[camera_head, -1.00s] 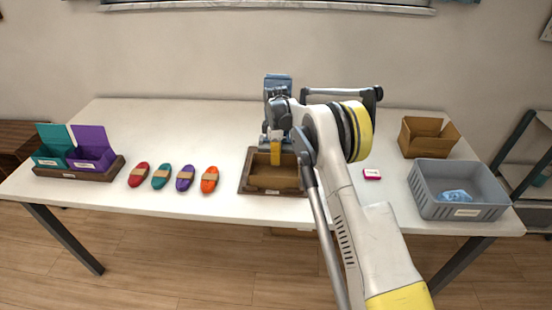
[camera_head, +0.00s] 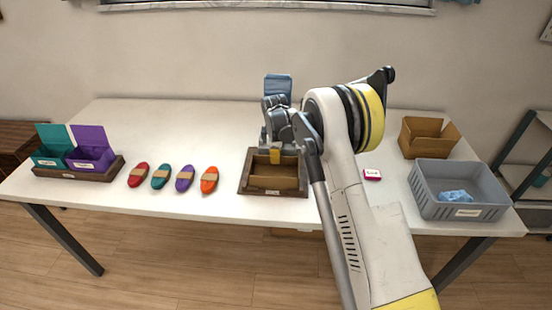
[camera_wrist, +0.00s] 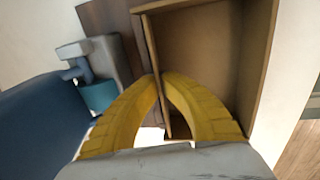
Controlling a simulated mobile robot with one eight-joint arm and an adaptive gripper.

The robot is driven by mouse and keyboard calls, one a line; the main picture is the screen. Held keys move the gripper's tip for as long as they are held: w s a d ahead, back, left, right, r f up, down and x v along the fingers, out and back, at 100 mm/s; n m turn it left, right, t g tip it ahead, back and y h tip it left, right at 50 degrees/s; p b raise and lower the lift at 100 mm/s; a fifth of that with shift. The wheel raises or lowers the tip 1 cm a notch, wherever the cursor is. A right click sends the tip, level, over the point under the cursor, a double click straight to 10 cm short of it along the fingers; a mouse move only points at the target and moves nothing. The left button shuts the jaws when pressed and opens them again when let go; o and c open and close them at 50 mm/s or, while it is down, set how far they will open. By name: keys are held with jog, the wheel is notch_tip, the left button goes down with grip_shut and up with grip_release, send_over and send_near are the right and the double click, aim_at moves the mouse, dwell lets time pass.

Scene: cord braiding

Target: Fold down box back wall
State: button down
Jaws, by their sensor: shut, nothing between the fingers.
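An open brown cardboard box (camera_head: 276,183) sits in a dark wooden tray (camera_head: 243,186) near the table's front edge. In the wrist view the box (camera_wrist: 225,45) fills the right side. My gripper (camera_head: 276,157) is shut and empty, with its yellow fingers pointing down at the box's rear side. In the wrist view the fingertips (camera_wrist: 163,78) meet at or very near the thin edge of the box's back wall (camera_wrist: 148,40). The fingers hide part of that wall. I cannot tell whether they touch it or how far it leans.
A blue object (camera_head: 278,86) stands behind my gripper. Coloured cord bundles (camera_head: 184,178) and teal and purple boxes (camera_head: 90,152) lie left. A pink-red labelled item (camera_head: 372,174), a grey crate (camera_head: 457,180) and another cardboard box (camera_head: 428,137) are right. Table space behind the bundles is clear.

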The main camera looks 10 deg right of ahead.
jog(key=t+b, duration=0.1)
jog(key=s+t+h, duration=0.1)
jog(key=shift+s+a+f+t+b, duration=0.1)
jog(key=shift+a+f+t+b, duration=0.05)
jog(key=shift+f+t+b, duration=0.2)
jog(key=shift+s+a+f+t+h+b, duration=0.1)
jog(key=shift+s+t+h+b, duration=0.05)
jog(key=shift+t+b, duration=0.4)
jog(key=shift+s+t+h+b, duration=0.15)
jog(key=shift+t+b, duration=0.2)
jog(key=shift+t, duration=0.25)
jog(key=c, duration=1.6)
grip_release()
jog(key=shift+c, duration=0.2)
jog(key=v, duration=1.2)
